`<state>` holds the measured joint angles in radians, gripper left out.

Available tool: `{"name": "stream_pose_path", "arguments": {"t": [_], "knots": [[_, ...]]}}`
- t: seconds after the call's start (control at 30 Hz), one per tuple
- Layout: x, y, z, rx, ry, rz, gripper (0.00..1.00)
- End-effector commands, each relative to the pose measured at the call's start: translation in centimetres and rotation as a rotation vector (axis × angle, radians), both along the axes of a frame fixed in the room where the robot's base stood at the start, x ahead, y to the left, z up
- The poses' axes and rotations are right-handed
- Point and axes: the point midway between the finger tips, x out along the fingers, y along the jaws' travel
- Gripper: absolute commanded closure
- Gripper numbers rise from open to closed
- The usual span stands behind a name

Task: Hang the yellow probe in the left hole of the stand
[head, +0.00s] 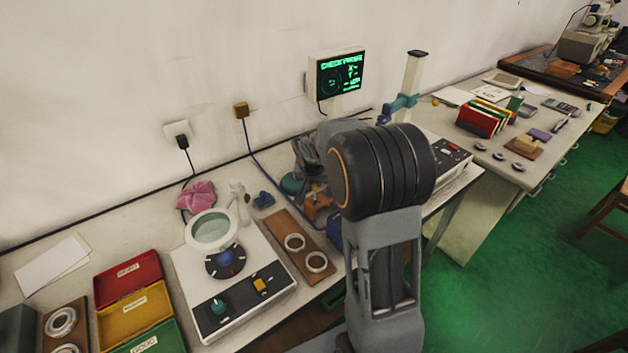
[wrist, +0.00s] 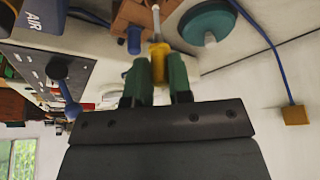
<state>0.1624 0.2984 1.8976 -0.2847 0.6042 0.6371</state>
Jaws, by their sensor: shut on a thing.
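In the wrist view my gripper (wrist: 158,78) has its two green fingertips closed on the yellow probe (wrist: 157,52). The probe's thin pale shaft points away from the fingers, toward the top of the picture. Just beside it is the brown wooden stand (wrist: 130,14), with a blue probe (wrist: 134,40) at it. The shaft lies beside or in front of the stand; I cannot tell whether it touches it. The stand's holes are not clear. In the head view part of the brown stand (head: 317,205) shows, while my arm hides the gripper and the yellow probe.
A round teal base (wrist: 207,22) lies close to the stand, and a blue cable runs past it. In the head view a brown board with two rings (head: 293,223) and a white gauge box (head: 205,278) stand to the left. A control box (head: 447,157) stands to the right.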

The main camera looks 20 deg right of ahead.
Motion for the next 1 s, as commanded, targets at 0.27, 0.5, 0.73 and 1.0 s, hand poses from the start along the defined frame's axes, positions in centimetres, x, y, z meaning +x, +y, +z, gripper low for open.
{"name": "stream_pose_path", "arguments": {"t": [0.27, 0.5, 0.73, 1.0], "knots": [[0.0, 0.0, -1.0, 0.0, 0.0, 0.0, 1.0], [0.0, 0.0, -1.6, 0.0, 0.0, 0.0, 1.0], [0.0, 0.0, -1.7, 0.0, 0.0, 0.0, 1.0], [0.0, 0.0, -1.7, 0.0, 0.0, 0.0, 1.0]]}}
